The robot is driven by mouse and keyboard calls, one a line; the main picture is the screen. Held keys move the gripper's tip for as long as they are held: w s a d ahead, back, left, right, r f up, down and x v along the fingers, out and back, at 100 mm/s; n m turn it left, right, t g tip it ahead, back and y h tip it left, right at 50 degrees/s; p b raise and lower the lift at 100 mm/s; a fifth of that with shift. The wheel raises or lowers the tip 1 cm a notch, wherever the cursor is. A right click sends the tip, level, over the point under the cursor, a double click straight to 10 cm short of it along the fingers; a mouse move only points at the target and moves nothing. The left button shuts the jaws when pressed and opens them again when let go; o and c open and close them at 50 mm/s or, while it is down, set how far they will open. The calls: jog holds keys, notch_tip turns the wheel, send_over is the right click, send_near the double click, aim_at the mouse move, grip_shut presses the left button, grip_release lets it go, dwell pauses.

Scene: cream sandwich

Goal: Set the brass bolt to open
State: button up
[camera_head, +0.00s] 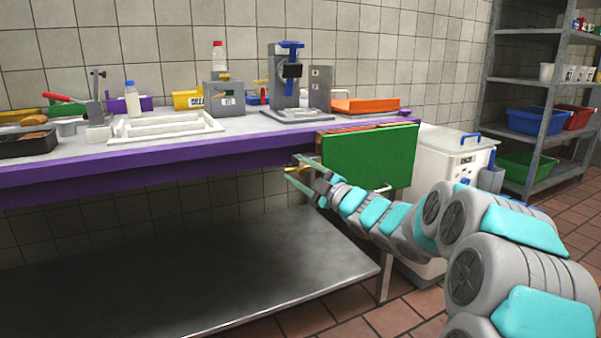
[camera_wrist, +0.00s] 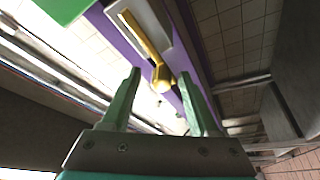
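The brass bolt (camera_wrist: 141,37) is a long bar with a round knob, on a grey plate (camera_wrist: 155,20) on the purple counter edge in the wrist view. My gripper (camera_wrist: 160,76) is open, with one green finger on each side of the knob. I cannot tell whether either finger touches it. In the head view my gripper (camera_head: 291,174) is under the counter's front edge, left of the green panel (camera_head: 370,155). The bolt is tiny and partly hidden by the fingers there, so its setting cannot be read.
The purple-edged counter (camera_head: 180,150) runs above my gripper, and a steel lower shelf (camera_head: 240,270) lies below. A white bin (camera_head: 455,160) stands right of the green panel. A press-like device (camera_head: 290,80) and an orange tray (camera_head: 365,105) stand on the counter.

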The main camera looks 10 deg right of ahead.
jog(key=shift+f, duration=0.1)
dwell(0.3)
jog(key=shift+s+d+f, duration=0.15)
jog(key=shift+s+d, duration=0.05)
jog(key=v, duration=0.7)
jog(key=shift+s, duration=0.2)
